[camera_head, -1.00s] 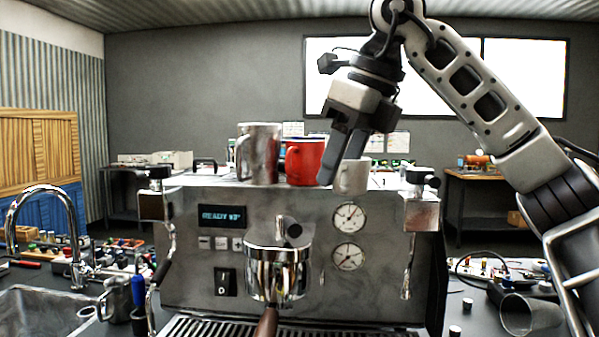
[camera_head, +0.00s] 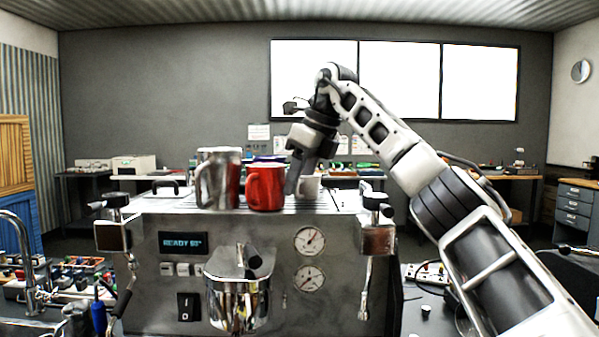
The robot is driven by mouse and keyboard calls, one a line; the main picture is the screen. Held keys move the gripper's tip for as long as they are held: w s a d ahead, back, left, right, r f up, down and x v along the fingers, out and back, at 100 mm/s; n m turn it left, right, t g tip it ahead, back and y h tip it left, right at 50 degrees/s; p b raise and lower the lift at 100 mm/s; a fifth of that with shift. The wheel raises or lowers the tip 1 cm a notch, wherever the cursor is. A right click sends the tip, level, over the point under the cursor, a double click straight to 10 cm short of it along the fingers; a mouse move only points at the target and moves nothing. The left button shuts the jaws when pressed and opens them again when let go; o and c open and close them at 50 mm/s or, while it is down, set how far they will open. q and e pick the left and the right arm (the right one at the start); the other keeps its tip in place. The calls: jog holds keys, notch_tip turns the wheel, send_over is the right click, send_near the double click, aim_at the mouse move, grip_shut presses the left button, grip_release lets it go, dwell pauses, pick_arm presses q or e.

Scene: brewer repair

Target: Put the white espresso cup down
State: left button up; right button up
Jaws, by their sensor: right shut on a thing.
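The small white espresso cup (camera_head: 311,187) is over the right half of the espresso machine's top, just right of the red mug. My right gripper (camera_head: 293,186) reaches down from above and is shut on the cup's left side. The finger hides part of the cup. The cup looks upright, and I cannot tell whether its base touches the machine's top. My left gripper is not in view.
A red mug (camera_head: 265,187) and a steel pitcher (camera_head: 217,178) stand left of the cup on the espresso machine (camera_head: 340,240). The machine's top right of the cup looks clear.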

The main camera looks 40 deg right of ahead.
jog(key=shift+s+f, duration=0.1)
jog(key=shift+f, duration=0.2)
jog(key=o, duration=1.4)
jog(key=shift+v, duration=6.1)
jog(key=shift+f, duration=0.1)
